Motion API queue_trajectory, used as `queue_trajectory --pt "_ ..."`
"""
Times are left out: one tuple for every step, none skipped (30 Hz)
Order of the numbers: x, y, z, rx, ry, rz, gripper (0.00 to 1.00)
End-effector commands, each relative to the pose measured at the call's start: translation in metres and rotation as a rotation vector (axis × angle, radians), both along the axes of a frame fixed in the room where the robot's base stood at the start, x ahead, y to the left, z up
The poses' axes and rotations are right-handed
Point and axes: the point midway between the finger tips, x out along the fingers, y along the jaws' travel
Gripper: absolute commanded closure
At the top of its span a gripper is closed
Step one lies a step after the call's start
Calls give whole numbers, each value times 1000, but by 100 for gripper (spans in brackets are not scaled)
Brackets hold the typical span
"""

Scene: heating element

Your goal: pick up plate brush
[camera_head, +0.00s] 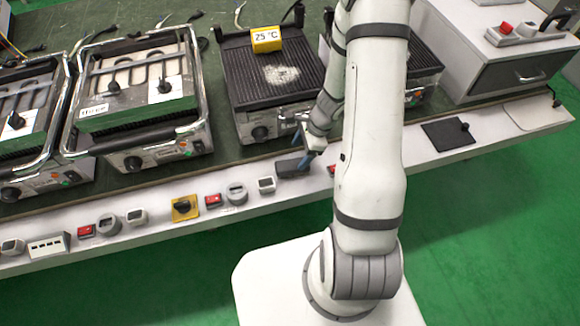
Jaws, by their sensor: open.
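A dark grey block (289,168), which looks like the plate brush, lies on the white front ledge of the bench, below the middle grill. My gripper (306,160) points down with its blue fingertips at the right end of this block. It is open. From this view I cannot tell whether the fingers straddle the block or touch it. My arm comes in from the right and hides part of what lies behind it.
The middle grill (270,75) carries a yellow "25 °C" display (266,39) and a whitish patch. Switches and knobs, including a yellow one (185,208), line the ledge. A dark pad (448,134) lies right.

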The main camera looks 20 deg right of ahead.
Motion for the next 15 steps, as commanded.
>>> queue_trajectory --pt "-1 1 -7 2 8 -11 31" --pt "0 1 -10 1 9 -14 31" --pt "0 3 -15 1 10 -15 31" --pt "0 4 -19 1 10 -16 31" --pt "0 6 -22 1 9 -15 31" --pt "0 7 -26 1 10 -15 31" --pt "0 8 -29 1 9 -15 31" --pt "0 9 -32 1 9 -14 31" --pt "0 11 -36 1 10 -15 31" --pt "-1 12 -40 1 10 -13 31" --pt "-1 13 -45 1 10 -14 31" --pt "-1 15 -52 1 10 -13 31" --pt "-1 16 -56 1 11 -14 31" --pt "-1 17 -61 1 11 -13 31" --pt "-1 20 -66 1 9 -12 31"
